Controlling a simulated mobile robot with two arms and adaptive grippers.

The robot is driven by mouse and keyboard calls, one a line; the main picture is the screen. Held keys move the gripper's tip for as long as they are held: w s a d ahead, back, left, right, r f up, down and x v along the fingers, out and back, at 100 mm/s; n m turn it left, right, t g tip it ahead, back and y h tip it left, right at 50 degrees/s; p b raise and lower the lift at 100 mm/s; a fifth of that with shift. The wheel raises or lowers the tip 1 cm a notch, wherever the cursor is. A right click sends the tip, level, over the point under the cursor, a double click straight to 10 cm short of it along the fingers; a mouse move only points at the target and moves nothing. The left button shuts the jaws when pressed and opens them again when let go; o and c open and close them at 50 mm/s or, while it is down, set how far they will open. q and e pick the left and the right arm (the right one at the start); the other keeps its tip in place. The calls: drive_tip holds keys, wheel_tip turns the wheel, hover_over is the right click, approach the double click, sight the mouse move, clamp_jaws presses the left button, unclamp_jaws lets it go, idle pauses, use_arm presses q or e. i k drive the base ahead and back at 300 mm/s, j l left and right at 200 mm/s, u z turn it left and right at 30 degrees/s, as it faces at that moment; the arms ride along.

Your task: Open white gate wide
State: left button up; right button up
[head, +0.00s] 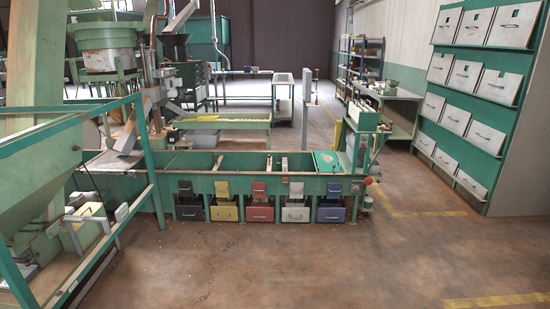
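The white gate (296,189) is a small pale plate on the front of the long green hopper bench, fourth from the left in a row of coloured gates. A white bin (295,214) with a dark handle sits just below it. The gate looks lowered, but at this distance I cannot tell how far it is open. Neither of my grippers shows in the head view.
Beside it are a red gate (259,188) and a blue gate (334,189), with a yellow gate (222,189) farther left. A green frame (150,150) stands at the left. The brown floor (300,265) before the bench is clear.

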sight(297, 189)
drive_tip(key=i, duration=3.5)
drive_tip(key=i+j+z, duration=0.15)
drive_tip(key=i, duration=1)
